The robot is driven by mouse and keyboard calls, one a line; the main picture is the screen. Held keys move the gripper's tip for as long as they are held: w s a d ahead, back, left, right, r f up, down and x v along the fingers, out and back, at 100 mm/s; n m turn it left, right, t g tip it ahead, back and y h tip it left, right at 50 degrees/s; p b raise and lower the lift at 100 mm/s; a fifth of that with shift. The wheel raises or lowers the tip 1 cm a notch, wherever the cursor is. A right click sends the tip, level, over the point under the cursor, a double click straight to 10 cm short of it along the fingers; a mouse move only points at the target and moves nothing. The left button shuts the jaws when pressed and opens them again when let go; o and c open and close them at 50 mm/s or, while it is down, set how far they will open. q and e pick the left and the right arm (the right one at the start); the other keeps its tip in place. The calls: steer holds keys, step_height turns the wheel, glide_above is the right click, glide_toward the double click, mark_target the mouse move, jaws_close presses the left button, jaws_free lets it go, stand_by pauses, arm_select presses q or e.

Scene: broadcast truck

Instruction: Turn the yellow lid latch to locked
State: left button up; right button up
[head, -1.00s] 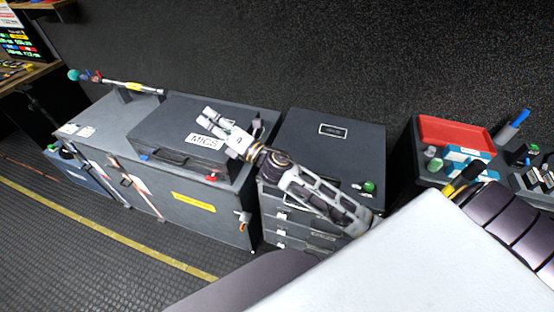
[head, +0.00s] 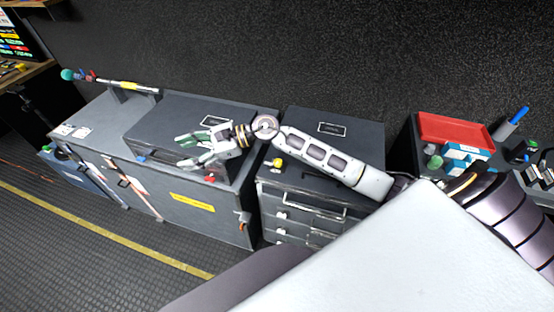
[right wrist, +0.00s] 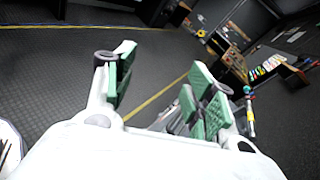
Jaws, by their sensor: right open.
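A small round yellow latch (head: 278,162) shows at the front left edge of the lid on the dark drawer case (head: 300,184). I cannot tell from its shape which way it is turned. My right gripper (head: 182,151) is open and empty, above the case with the red and blue latches, to the left of the yellow latch and not touching it. My right forearm passes across the drawer case's lid. My left gripper is out of view.
The left case has a blue latch (head: 142,158) and a red latch (head: 210,179) along its front. A red tray (head: 453,131) and small items stand at the right. A pole-like microphone (head: 110,83) lies behind. Floor in front is clear.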

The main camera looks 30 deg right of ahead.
steer(key=d+f+n+g+h, duration=0.2)
steer(key=d+f+n+h, duration=0.2)
steer(key=f, duration=0.1)
steer(key=n+g+h, duration=0.3)
steer(key=n+h, duration=0.2)
steer(key=h, duration=0.6)
glide_above(278, 161)
step_height(278, 161, down, 4)
steer(key=shift+f, duration=0.1)
steer(key=shift+f, duration=0.1)
steer(key=shift+f+p, duration=1.25)
steer(key=shift+f, duration=5.6)
steer(key=c, duration=1.1)
steer(key=shift+o, duration=0.2)
